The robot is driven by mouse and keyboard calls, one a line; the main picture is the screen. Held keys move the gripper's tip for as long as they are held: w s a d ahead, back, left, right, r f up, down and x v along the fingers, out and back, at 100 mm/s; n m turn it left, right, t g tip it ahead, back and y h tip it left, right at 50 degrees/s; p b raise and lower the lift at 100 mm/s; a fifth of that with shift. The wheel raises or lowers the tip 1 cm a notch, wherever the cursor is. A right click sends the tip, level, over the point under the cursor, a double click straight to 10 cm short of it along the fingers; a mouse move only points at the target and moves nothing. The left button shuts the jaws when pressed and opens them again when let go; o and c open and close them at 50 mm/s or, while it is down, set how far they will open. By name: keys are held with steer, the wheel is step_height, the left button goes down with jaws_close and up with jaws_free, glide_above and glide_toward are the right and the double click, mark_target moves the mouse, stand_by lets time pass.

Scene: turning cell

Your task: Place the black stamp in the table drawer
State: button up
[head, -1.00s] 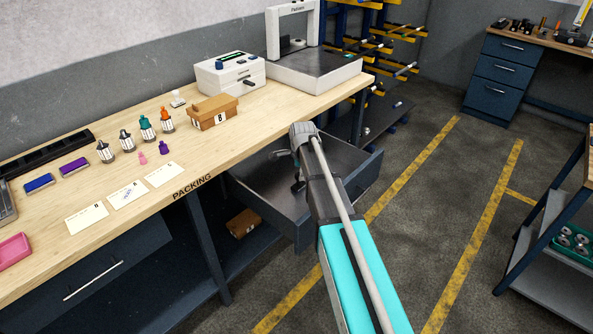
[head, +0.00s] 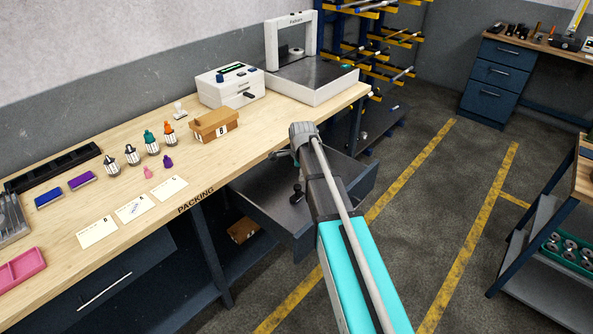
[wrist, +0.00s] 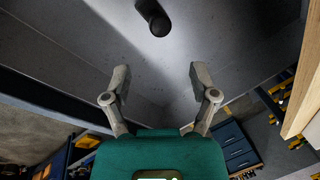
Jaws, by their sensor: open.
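The black stamp (head: 297,191) is inside the open table drawer (head: 268,211), on its grey floor. In the wrist view the stamp (wrist: 158,24) shows at the top edge, its round knob toward the camera and its far end cut off. My gripper (wrist: 158,82) is open, its two fingers spread with nothing between them. The stamp is beyond the fingertips and apart from them. In the head view my arm hides part of the drawer, and my gripper is over the drawer, beside the bench edge.
The packing bench (head: 150,216) carries bottles, cards, ink pads, a cardboard box (head: 214,126), a white device (head: 231,87) and a scale (head: 312,80). A closed drawer (head: 104,291) is at left. Open floor with yellow lines lies right; a cart (head: 540,240) stands at far right.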

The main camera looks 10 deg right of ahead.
steer(key=shift+r, duration=0.15)
stand_by(0.6)
steer(key=s+n, duration=0.5)
steer(key=s, duration=0.3)
steer(key=s+a+n+g, duration=0.1)
steer(key=s+n, duration=0.5)
steer(key=s, duration=0.2)
steer(key=s+n+g, duration=0.1)
steer(key=s+n, duration=0.4)
steer(key=s, duration=0.3)
steer(key=shift+a+f+n, duration=0.25)
steer(key=shift+a+n, duration=0.15)
steer(key=shift+s+n+g, duration=0.3)
steer(key=shift+s+n, duration=0.1)
steer(key=shift+s, duration=0.05)
